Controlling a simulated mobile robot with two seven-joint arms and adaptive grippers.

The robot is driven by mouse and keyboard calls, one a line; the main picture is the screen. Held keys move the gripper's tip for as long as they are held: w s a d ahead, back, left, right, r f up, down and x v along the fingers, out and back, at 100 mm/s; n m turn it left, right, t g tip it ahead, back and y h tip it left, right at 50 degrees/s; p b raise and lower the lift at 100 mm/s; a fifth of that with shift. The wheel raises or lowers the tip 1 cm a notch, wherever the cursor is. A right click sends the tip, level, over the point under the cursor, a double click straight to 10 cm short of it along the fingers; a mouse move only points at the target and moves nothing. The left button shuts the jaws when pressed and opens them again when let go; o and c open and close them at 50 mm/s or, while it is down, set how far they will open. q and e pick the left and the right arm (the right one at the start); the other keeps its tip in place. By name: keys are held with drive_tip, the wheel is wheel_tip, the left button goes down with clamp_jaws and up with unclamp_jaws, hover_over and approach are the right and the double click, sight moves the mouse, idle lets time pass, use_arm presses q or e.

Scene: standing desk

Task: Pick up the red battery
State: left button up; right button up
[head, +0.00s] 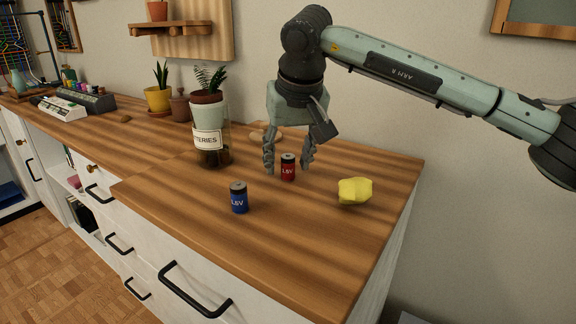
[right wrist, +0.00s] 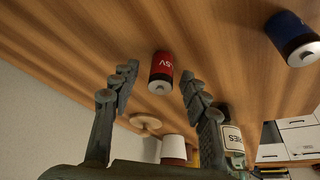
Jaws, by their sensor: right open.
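The red battery (head: 288,168) stands upright on the wooden desk top, a short red cylinder with a dark top. My right gripper (head: 287,170) is open above the desk, its two fingers on either side of the red battery in the head view. In the right wrist view the red battery (right wrist: 162,72) lies between and just beyond the fingertips of the right gripper (right wrist: 160,80), with a visible space on both sides. I cannot tell that either finger touches it. My left gripper is in neither view.
A blue battery (head: 239,197) stands left and nearer; it also shows in the right wrist view (right wrist: 288,35). A yellow lump (head: 355,191) lies to the right. A jar labelled as batteries (head: 207,140) and potted plants stand behind left. The desk's front (head: 290,262) is clear.

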clamp_jaws()
idle(0.3)
